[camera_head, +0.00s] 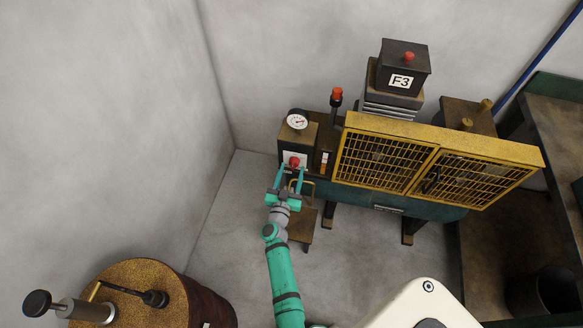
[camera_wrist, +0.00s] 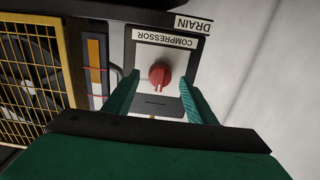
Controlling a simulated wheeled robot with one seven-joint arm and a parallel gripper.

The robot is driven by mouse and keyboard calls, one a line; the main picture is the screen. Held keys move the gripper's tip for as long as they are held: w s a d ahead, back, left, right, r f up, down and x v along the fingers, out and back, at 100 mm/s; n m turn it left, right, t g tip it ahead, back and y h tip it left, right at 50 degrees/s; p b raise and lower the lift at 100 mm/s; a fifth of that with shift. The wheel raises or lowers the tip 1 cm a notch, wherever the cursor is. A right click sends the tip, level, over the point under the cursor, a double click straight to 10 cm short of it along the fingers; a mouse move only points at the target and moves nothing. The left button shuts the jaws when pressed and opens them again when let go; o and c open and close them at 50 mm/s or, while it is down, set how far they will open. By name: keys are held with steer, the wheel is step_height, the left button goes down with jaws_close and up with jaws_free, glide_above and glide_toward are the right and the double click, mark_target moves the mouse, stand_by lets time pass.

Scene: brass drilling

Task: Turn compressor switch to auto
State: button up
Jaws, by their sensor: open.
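The compressor switch is a red rotary knob (camera_wrist: 160,75) on a light plate under a label reading COMPRESSOR, which shows inverted in the wrist view. In the head view the red knob (camera_head: 294,161) sits on the front of a dark box (camera_head: 286,140) at the compressor's left end. My gripper (camera_head: 291,170) is open in front of the box. In the wrist view its green fingers (camera_wrist: 159,92) stand on either side of the knob with clear gaps. The knob's pointer side appears to face my gripper; the position marks are too small to read.
A yellow mesh guard (camera_head: 384,160) stands right of the switch box. A pressure gauge (camera_head: 297,121) sits on the box, with a red-topped lever (camera_head: 336,98) beside it. A drum (camera_head: 140,285) stands at lower left.

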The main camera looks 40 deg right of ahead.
steer(key=shift+x, duration=0.9)
steer(key=shift+w+d, duration=0.15)
steer(key=shift+c, duration=0.2)
steer(key=c, duration=1)
steer(key=shift+m, duration=0.3)
steer(key=m, duration=0.5)
steer(key=shift+m, duration=0.4)
steer(key=m, duration=0.5)
steer(key=shift+m, duration=0.4)
